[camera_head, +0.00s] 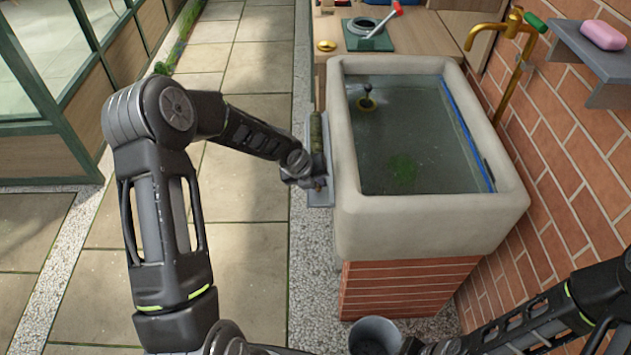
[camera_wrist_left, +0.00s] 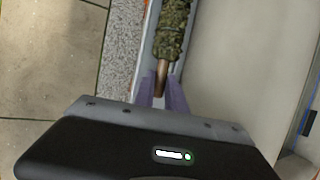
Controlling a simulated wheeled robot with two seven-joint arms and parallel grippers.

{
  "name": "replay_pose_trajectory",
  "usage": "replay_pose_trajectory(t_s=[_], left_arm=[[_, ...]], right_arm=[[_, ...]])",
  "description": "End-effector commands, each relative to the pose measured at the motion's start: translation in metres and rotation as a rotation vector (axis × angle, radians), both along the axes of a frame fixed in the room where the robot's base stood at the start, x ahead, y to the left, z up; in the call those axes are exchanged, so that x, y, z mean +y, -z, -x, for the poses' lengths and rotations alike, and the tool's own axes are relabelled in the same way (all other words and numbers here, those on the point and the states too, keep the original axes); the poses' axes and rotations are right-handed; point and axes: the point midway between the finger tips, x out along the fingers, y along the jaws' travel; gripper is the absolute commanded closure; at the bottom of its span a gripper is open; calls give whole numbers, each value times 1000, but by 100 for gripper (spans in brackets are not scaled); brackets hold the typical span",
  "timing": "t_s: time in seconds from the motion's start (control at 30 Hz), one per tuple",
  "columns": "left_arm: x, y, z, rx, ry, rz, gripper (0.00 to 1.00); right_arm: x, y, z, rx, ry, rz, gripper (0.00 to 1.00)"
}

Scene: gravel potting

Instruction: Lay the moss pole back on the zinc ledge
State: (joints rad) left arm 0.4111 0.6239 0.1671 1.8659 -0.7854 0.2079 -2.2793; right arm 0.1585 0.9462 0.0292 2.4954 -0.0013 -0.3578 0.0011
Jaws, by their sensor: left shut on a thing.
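The moss pole (camera_head: 317,132) is a dark green mossy rod with a bare brown end, seen along the left side of the stone sink. It also shows in the left wrist view (camera_wrist_left: 172,32), where its bare end sits between my purple fingertips. My left gripper (camera_head: 317,183) is shut on that end. The zinc ledge (camera_head: 328,160) is a narrow grey strip on the sink's left side, also seen in the left wrist view (camera_wrist_left: 148,45). The pole lies lengthwise over it; I cannot tell whether they touch. My right arm enters at lower right, its gripper out of sight.
The stone sink (camera_head: 430,232) holds water, a dark plunger-like object (camera_head: 367,100) and a green patch. A brass tap (camera_head: 508,65) and a shelf with pink soap (camera_head: 603,35) are right. A grey bucket (camera_head: 375,335) stands below. Paving at left is clear.

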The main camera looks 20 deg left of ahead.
Motion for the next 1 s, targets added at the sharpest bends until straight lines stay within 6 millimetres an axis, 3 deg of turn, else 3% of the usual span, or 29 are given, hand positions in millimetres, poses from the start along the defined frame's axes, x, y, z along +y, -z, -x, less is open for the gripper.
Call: replay_pose_trajectory(t_s=[0.4, 0.43, 0.73, 1.0], left_arm=[[0, 1, 0, 1, 0, 0, 100], [0, 1, 0, 1, 0, 0, 84], [0, 1, 0, 1, 0, 0, 59], [1, 1, 2, 4, -2, 0, 59]], right_arm=[[0, 0, 0, 0, 0, 0, 100], [0, 0, 0, 0, 0, 0, 100], [0, 0, 0, 0, 0, 0, 100], [0, 0, 0, 0, 0, 0, 100]])
